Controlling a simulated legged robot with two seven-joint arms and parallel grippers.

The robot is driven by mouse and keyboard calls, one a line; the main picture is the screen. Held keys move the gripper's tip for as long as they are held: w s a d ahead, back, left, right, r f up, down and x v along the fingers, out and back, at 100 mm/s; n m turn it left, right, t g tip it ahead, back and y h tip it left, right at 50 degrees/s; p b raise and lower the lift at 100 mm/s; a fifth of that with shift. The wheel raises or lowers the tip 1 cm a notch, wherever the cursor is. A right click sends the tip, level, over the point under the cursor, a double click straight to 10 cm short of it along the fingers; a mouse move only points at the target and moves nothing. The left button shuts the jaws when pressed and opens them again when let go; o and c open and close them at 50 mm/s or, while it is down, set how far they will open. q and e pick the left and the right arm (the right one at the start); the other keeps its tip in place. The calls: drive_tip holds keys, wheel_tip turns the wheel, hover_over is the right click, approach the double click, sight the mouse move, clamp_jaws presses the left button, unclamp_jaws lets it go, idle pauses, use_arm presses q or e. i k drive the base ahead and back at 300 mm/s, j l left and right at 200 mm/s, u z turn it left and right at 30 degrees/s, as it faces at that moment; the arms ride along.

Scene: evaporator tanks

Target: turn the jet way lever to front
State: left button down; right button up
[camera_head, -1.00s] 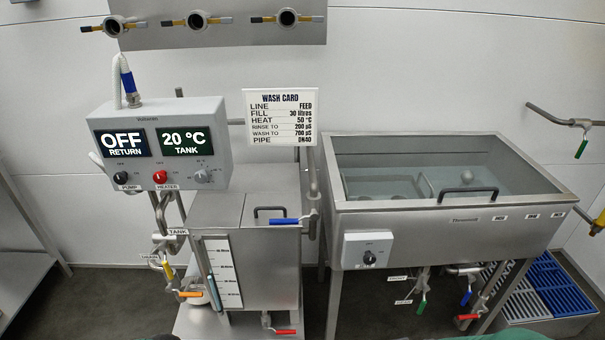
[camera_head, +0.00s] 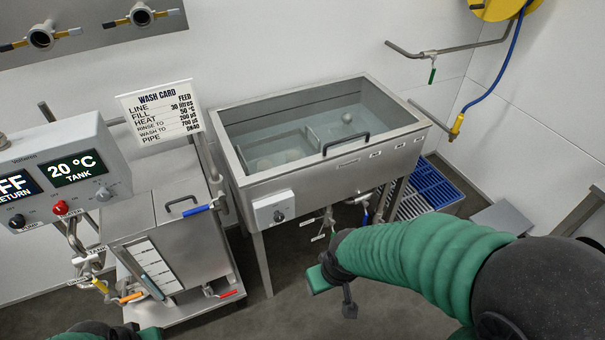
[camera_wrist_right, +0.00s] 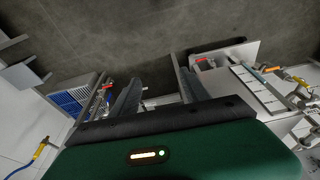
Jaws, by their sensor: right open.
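Under the steel wash basin (camera_head: 325,170) hang small valves with labels too small to read. I cannot tell which lever is the jet way one. My right gripper (camera_head: 346,302) is in front of and below the basin, apart from the valves, with the arm hiding part of the space under it. In the right wrist view the gripper (camera_wrist_right: 158,92) has its two fingers apart and nothing between them. At the bottom left only a green bit of my left arm shows; its gripper is out of view.
The steel tank (camera_head: 185,235) at left carries blue (camera_head: 198,210), orange (camera_head: 131,297) and red (camera_head: 228,294) levers. A control box (camera_head: 60,170) and a wash card (camera_head: 160,112) stand near it. Floor in front is open.

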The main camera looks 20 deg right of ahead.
sight(331, 222)
drive_tip(key=i+j+z, duration=0.45)
drive_tip(key=j, duration=0.25)
drive_tip(key=i+j+z, duration=0.25)
drive_tip(key=j, duration=0.2)
drive_tip(key=k+l, duration=0.05)
drive_tip(key=k, duration=0.05)
